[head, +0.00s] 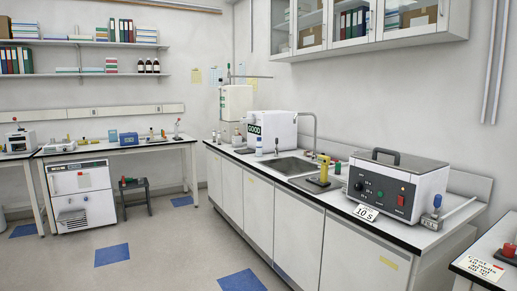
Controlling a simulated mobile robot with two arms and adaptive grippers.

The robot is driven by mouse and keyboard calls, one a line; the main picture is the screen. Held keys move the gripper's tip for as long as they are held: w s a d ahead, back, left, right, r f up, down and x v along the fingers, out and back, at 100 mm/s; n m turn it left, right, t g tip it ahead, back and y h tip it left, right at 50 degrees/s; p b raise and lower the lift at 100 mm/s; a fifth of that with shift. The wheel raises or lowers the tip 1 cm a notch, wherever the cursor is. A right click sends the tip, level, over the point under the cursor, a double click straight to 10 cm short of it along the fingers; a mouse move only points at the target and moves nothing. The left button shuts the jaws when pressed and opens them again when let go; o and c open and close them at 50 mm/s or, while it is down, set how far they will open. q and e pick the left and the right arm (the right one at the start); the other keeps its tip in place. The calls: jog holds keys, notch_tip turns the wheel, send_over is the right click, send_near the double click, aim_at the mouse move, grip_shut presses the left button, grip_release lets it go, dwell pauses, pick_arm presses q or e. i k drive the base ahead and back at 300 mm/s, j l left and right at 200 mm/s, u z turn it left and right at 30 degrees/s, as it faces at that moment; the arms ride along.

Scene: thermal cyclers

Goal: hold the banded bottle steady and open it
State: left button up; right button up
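No bottle in view can be made out for certain as the banded one. A small pale bottle (259,147) stands upright on the counter just left of the sink. A greyish bottle (237,140) stands farther back on the same counter. Two dark bottles with pale labels, a left one (140,66) and a right one (156,66), stand on the wall shelf at the far left. Any bands on these are too small to tell. Neither of my grippers is in view.
A black stool (134,185) stands by the back bench (160,145). The floor (165,240) in front is free.

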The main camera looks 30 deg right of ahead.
aim_at(258, 152)
jog(key=i+j+z, duration=0.1)
jog(key=i+z, duration=0.15)
jog(key=i, duration=1.4)
jog(key=i+u, duration=0.1)
jog(key=i, duration=1.8)
